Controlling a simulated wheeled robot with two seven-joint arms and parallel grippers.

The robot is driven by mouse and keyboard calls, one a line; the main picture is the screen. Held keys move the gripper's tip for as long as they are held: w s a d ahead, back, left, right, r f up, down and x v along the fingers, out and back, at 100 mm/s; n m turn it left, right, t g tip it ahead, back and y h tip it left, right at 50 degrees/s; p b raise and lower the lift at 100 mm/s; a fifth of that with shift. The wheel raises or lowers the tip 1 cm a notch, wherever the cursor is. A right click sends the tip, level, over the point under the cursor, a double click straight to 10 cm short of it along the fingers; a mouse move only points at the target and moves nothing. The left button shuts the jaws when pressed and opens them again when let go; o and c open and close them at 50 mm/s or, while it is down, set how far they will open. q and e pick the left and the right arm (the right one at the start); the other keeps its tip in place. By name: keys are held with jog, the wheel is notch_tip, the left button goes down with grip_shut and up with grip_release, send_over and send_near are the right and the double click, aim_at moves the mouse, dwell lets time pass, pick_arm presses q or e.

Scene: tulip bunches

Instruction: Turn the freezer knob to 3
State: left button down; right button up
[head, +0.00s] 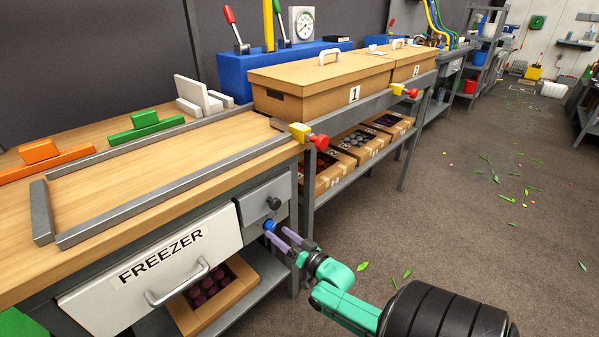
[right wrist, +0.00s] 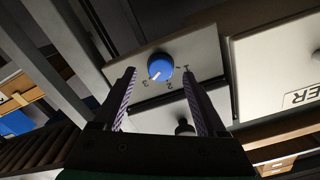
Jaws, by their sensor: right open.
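The blue freezer knob (head: 269,225) is on the grey panel right of the white drawer marked FREEZER (head: 165,262). In the right wrist view the blue knob (right wrist: 161,64) has a white pointer toward the lower left of the picture. My left gripper is not in view.
A dark knob (head: 273,203) sits above the blue one in the head view. A grey table leg stands close to the right of the panel. The floor (head: 450,220) is open, with scattered leaves.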

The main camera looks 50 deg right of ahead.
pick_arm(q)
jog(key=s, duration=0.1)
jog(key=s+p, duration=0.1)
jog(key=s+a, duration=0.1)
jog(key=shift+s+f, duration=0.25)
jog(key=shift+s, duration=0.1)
pick_arm(e)
jog(key=s, duration=1.1)
jog(key=shift+s+a, duration=0.15)
jog(key=shift+s, duration=0.2)
